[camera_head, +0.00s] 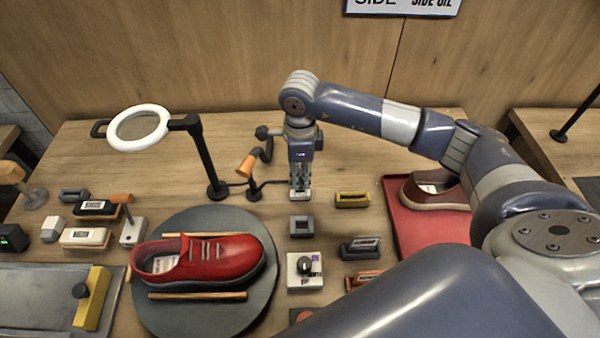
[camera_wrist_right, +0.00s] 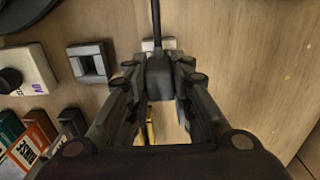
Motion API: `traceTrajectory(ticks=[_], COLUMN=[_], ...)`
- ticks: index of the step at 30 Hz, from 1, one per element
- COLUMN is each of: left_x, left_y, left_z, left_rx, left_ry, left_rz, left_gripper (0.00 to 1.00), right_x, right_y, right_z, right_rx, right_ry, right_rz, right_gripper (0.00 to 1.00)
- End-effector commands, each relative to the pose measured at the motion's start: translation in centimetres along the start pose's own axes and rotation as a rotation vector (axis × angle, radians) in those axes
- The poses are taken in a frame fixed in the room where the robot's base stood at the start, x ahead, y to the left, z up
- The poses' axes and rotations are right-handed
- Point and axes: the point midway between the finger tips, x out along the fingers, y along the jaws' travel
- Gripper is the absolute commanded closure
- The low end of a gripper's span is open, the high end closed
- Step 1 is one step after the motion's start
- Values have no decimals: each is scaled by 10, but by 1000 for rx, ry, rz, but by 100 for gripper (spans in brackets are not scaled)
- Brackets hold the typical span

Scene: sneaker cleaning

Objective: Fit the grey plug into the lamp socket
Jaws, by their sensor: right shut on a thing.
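My right gripper (camera_head: 300,192) points down over the back middle of the table. In the wrist view its fingers (camera_wrist_right: 160,82) are shut on the dark grey plug (camera_wrist_right: 159,74), from which a black cord runs upward. The plug cannot be made out in the head view. A small grey square block with a dark opening (camera_head: 301,226), which looks like the socket, lies in front of the gripper. It also shows in the wrist view (camera_wrist_right: 90,63), left of the plug and apart from it. My left gripper is not in view.
A ring lamp (camera_head: 160,112) and an orange-headed lamp (camera_head: 247,166) stand left of the gripper. A yellow block (camera_head: 352,200) is to its right. A white knob box (camera_head: 304,284) lies in front. A red shoe rests on a round grey stand (camera_head: 185,322); a red tray (camera_head: 403,235) is right.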

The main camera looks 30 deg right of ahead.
Motion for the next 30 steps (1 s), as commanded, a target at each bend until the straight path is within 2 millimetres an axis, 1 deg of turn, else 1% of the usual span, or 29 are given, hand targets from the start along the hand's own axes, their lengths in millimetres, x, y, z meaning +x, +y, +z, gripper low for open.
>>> traceTrajectory(ticks=[30], left_x=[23], left_y=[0], left_z=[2], left_rx=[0], left_ry=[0], left_rz=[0], left_gripper=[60], right_x=[26], right_y=[0], right_z=[0], right_rx=[0], right_ry=[0], right_rz=[0], right_gripper=[100])
